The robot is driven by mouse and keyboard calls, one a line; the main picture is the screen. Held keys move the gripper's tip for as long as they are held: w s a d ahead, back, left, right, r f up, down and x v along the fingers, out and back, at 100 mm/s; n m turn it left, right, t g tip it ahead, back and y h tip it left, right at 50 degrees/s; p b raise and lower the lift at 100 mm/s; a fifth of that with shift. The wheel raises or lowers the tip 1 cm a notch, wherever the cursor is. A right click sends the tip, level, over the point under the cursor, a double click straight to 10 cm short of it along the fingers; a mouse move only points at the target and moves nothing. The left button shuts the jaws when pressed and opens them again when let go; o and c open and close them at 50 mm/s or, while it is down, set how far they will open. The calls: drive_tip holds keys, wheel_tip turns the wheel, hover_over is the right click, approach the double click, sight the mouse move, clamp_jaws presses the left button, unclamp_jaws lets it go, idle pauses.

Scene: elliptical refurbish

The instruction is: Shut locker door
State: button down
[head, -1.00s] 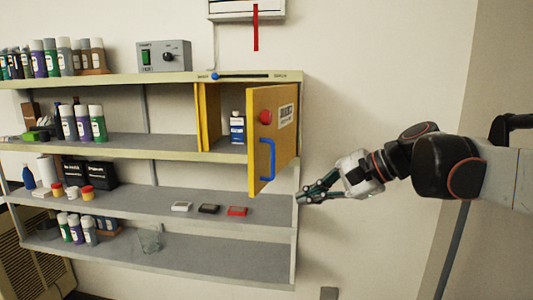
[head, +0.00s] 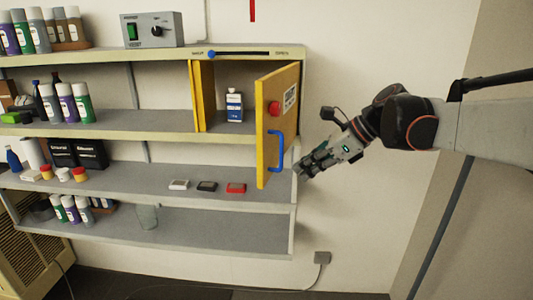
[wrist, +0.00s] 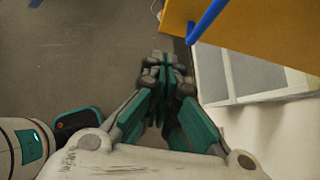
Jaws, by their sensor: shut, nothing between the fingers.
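The yellow locker door (head: 276,150) stands open, swung out from the locker (head: 203,95) on the shelf unit. It has a blue handle (head: 275,151), a red round knob (head: 274,108) and a label. My gripper (head: 302,168) is shut and empty, to the right of the door's lower part near the shelf's right end. In the wrist view my gripper (wrist: 163,65) points ahead with its fingers together. The door (wrist: 265,35) and its blue handle (wrist: 207,20) show at the upper right there, apart from the fingers.
A blue and white bottle (head: 234,106) stands inside the locker. A slider with a blue knob (head: 211,54) is above the locker. The wall to the right is clear.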

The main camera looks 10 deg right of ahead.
drive_tip(key=shift+w+a+f+p, duration=0.25)
drive_tip(key=shift+w+a+f, duration=0.3)
drive_tip(key=shift+a, duration=0.5)
drive_tip(key=shift+w+a+f+p, duration=0.2)
drive_tip(key=shift+w+a+f, duration=0.35)
drive_tip(key=shift+a, duration=0.45)
drive_tip(key=shift+w+a+f+p, duration=0.25)
drive_tip(key=shift+w+a+f, duration=0.3)
drive_tip(key=shift+a, duration=0.5)
drive_tip(key=shift+a+r, duration=0.1)
